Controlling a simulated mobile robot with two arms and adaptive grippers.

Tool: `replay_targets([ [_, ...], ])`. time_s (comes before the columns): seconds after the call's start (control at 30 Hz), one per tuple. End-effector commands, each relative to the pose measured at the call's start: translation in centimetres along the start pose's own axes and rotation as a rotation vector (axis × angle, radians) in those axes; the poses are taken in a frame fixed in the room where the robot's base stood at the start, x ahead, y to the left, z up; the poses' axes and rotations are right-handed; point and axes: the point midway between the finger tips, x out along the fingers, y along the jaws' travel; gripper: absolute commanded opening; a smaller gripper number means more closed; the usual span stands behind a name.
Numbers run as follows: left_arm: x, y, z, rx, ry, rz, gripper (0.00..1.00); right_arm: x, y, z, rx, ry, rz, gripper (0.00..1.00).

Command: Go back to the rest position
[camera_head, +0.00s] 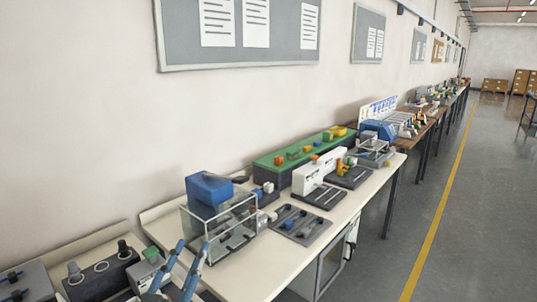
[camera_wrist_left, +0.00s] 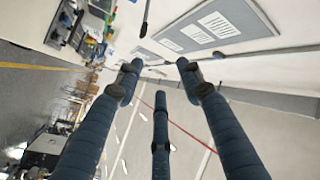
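My left gripper (camera_head: 187,258) shows at the bottom of the head view, its blue fingers raised and spread apart in front of the bench edge. In the left wrist view the fingers of my left gripper (camera_wrist_left: 158,85) are apart with nothing between them. They point up toward the wall and ceiling, clear of any object. My right gripper is in neither view.
A long cream bench (camera_head: 262,268) runs along the wall. It bears a clear box with a blue top (camera_head: 209,189), a green-topped unit (camera_head: 300,152) and a dark tool tray (camera_head: 297,225). Knobbed equipment (camera_head: 100,272) stands at lower left. The grey floor (camera_head: 375,262) at right is clear.

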Motion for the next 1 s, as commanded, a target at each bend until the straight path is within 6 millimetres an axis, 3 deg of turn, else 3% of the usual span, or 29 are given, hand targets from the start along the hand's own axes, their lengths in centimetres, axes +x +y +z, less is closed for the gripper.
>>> replay_targets([
  [0.03, -1.7, 0.0, 3.6, -0.053, -0.137, -0.015, 0.38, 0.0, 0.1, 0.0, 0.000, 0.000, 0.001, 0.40],
  [0.1, -4.4, 0.5, 8.3, -0.109, -0.320, -0.021, 0.38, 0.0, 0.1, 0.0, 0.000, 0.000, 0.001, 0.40],
  [0.2, -9.3, 2.0, 14.0, -0.176, -0.570, 0.001, 0.38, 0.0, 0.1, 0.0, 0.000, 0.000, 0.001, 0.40],
  [0.33, -16.6, 4.9, 19.1, -0.242, -0.854, 0.070, 0.38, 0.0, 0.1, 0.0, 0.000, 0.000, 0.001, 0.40],
  [0.53, -25.6, 8.5, 21.9, -0.304, -1.142, 0.193, 0.38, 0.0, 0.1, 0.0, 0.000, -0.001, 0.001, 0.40],
  [0.8, -35.0, 12.0, 21.9, -0.358, -1.399, 0.356, 0.38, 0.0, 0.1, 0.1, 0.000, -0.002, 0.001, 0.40],
  [0.83, -35.7, 12.3, 22.1, -0.360, -1.418, 0.370, 0.38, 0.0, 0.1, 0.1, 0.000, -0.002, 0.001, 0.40],
  [1.0, -35.1, 14.6, 26.6, -0.353, -1.429, 0.372, 0.38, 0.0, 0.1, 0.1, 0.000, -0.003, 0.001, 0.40],
])
